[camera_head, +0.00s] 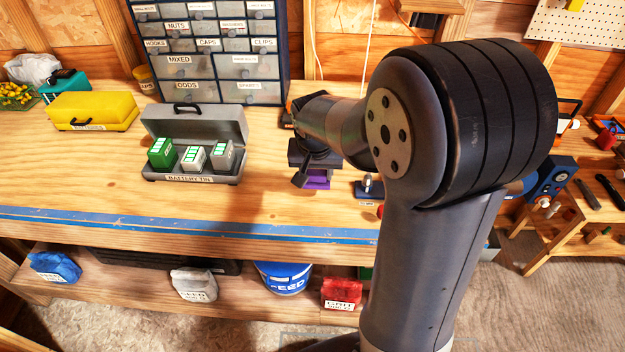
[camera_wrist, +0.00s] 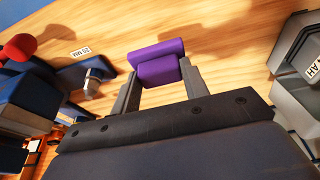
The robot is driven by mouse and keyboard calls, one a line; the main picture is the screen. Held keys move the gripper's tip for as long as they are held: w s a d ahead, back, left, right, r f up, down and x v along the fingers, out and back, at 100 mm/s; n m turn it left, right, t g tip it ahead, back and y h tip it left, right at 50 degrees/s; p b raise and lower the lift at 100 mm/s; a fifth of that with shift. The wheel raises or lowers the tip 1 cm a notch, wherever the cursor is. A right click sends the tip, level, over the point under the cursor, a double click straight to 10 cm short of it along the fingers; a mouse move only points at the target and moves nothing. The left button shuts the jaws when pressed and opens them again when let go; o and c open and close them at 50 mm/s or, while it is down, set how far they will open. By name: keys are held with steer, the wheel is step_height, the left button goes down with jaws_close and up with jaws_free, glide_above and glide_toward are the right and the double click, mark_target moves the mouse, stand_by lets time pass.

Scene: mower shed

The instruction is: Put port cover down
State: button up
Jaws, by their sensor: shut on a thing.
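A purple block, which appears to be the port cover (camera_wrist: 158,55), is between the two fingers of my gripper (camera_wrist: 160,76) in the wrist view. The fingers press on its left and right sides. In the head view the purple cover (camera_head: 317,182) shows just below my gripper (camera_head: 312,166), over the wooden workbench (camera_head: 290,212). My arm hides part of the area behind it. I cannot tell whether the cover touches the bench top.
A grey case (camera_head: 190,165) with several green and white batteries stands left of my gripper. A small blue fixture with a metal peg (camera_head: 367,187) stands to the right. A drawer cabinet (camera_head: 210,50) stands behind. Bare wood lies in front.

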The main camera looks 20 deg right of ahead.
mark_target(316, 180)
steer(key=shift+f, duration=2.5)
steer(key=shift+f, duration=0.15)
steer(key=o, duration=1.1)
steer(key=shift+r, duration=0.6)
steer(key=b+v, duration=0.1)
steer(key=v, duration=1)
steer(key=shift+s+r, duration=0.1)
steer(key=shift+s, duration=0.05)
